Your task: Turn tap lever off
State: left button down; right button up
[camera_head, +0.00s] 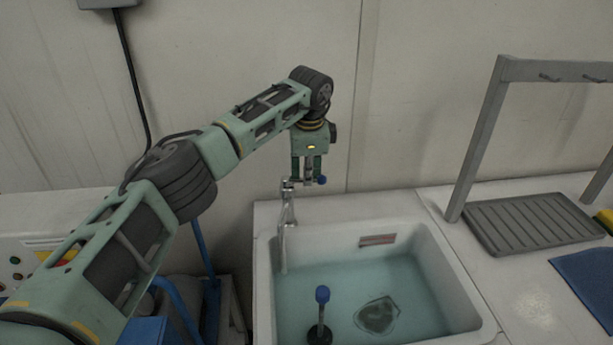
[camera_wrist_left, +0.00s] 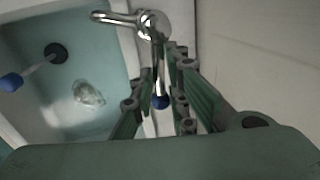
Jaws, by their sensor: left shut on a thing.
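The chrome tap (camera_head: 288,208) stands at the back left rim of the white sink. My right gripper is not in view.
The sink (camera_head: 462,292) holds bluish water, a blue-topped rod on a black base (camera_head: 320,334) and a clear object (camera_head: 377,314). A grey drying rack (camera_head: 530,222) and blue cloth (camera_head: 590,280) lie right. The wall is close behind the tap.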

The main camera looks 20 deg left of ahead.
pick_arm(q)
jog(key=shift+w+r, duration=0.25)
dwell(0.3)
jog(key=c, duration=1.8)
grip_release()
jog(key=shift+f, duration=0.15)
jog(key=shift+c, duration=0.2)
jog(key=shift+s+r, duration=0.1)
jog(key=shift+r, duration=0.1)
notch_tip(320, 180, up, 11)
jog(key=s, duration=0.2)
jog(key=shift+d+r, duration=0.15)
jog(key=shift+d, duration=0.3)
jog(key=shift+r, duration=0.1)
